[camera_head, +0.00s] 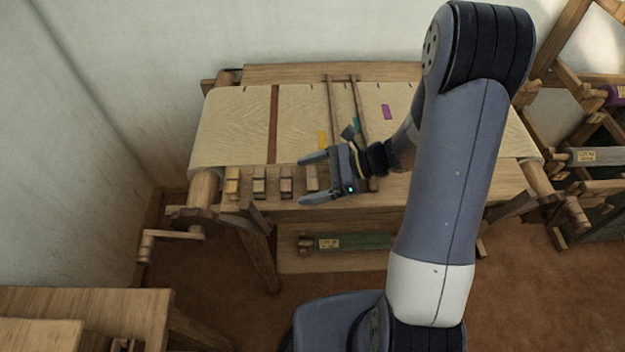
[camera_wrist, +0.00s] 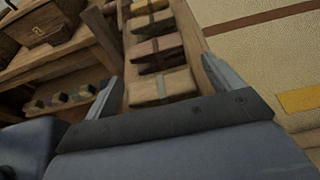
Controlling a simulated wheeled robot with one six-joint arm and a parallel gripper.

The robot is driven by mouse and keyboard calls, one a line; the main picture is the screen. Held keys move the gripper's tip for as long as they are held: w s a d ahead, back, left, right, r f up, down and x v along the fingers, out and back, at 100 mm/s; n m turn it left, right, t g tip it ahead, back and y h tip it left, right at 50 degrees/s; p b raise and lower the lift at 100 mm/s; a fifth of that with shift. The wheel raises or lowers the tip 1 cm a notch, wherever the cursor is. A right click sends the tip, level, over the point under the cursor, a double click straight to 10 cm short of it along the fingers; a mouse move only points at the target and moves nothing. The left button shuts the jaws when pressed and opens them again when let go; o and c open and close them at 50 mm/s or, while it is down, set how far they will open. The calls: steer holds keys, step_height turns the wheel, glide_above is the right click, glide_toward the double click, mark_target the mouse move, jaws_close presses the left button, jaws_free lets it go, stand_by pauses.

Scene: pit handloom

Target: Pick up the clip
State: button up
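My gripper (camera_head: 303,181) is open, with its two fingers spread above the front ledge of the loom. Several small wooden blocks stand in a row there; I cannot tell for sure that these are the clips. The nearest, a plain tan block (camera_head: 312,178), shows between the fingers and fills much of the gap in the wrist view (camera_wrist: 162,86). Beyond it are a pinkish-brown block (camera_head: 286,182), a tan block with a dark band (camera_head: 259,182) and a yellowish block (camera_head: 232,182). No block is visibly gripped. Whether a finger touches the nearest block is unclear.
The loom's pale cloth (camera_head: 230,130) lies behind the row, with two thin rods (camera_head: 333,110) and a yellow patch (camera_head: 322,138). A wooden crank (camera_head: 165,237) juts out at left. A lower shelf holds a green piece (camera_head: 355,242). A rack stands at right.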

steer(key=c, duration=1)
steer(key=shift+r, duration=0.1)
steer(key=shift+c, duration=0.2)
